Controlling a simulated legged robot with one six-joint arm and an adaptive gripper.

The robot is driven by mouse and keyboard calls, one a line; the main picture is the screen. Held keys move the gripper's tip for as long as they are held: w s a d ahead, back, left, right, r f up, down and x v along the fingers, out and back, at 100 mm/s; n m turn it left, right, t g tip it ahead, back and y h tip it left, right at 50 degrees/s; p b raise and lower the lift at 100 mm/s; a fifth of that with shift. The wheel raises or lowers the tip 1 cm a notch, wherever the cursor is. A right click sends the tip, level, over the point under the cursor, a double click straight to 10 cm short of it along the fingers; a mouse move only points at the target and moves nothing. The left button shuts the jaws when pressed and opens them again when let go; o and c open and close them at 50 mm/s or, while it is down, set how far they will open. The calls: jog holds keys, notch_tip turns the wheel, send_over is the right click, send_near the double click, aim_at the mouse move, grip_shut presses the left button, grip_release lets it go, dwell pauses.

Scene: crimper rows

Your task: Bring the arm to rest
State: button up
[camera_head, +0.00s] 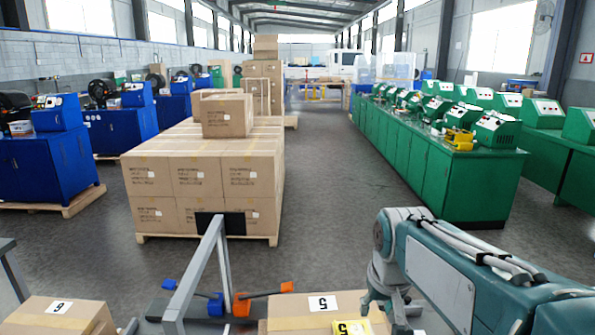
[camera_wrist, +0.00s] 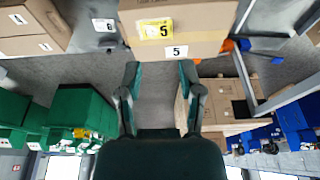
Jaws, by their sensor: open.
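My gripper (camera_head: 388,308) hangs at the end of my arm at the lower right of the head view, beside a cardboard box (camera_head: 288,311). The box carries a white label 5 (camera_head: 322,303) and a yellow label 5 (camera_head: 352,328). In the wrist view my gripper (camera_wrist: 160,72) has its two fingers spread apart with nothing between them. The same box (camera_wrist: 205,46) with both labels shows beyond the fingertips, apart from them as far as I can tell. The lower part of the box is cut off in the head view.
A box labelled 6 (camera_head: 68,318) is at the lower left. A grey frame (camera_head: 200,268) and blue and orange parts (camera_head: 241,303) are near the box. A pallet of stacked cartons (camera_head: 200,190) stands ahead. Green benches (camera_head: 437,170) line the right. Grey floor (camera_head: 340,215) is clear between.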

jog(key=s+d+f+t, duration=0.1)
jog(key=s+f+t, duration=0.1)
jog(key=s, duration=1.4)
jog(key=shift+s+d, duration=0.15)
jog(key=shift+s, duration=0.1)
